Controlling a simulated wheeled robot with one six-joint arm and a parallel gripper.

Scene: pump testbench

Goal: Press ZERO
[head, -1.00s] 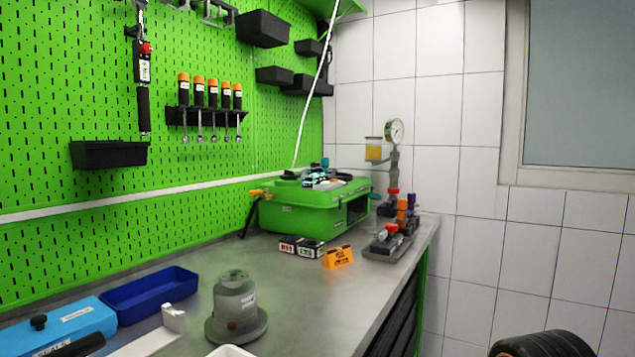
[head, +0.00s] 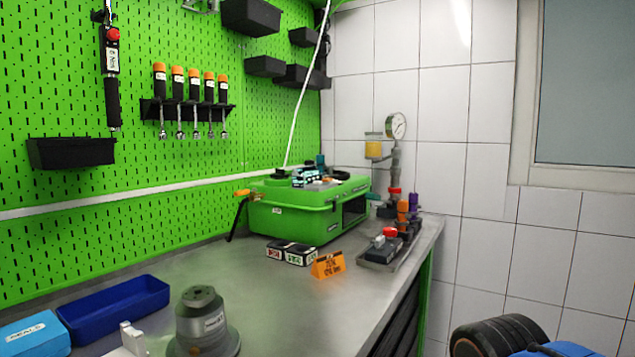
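No button that I can read as ZERO shows in the head view. A green pump test box (head: 295,222) stands at the back of the bench, with a dark opening on its right side and small devices on top. Two small black blocks (head: 291,252) with pale labels, one with red and one with green lettering, sit in front of it. The lettering is too small to read surely. An orange tent sign (head: 328,264) stands beside them. My gripper is not in view, so whether it is open or shut is hidden.
A pressure gauge (head: 396,126) stands on a column at the back right, behind a dark tray (head: 369,263) of coloured fittings. A grey pump body (head: 203,322), a blue bin (head: 112,311) and a light blue box (head: 35,335) are in front. The middle bench is clear.

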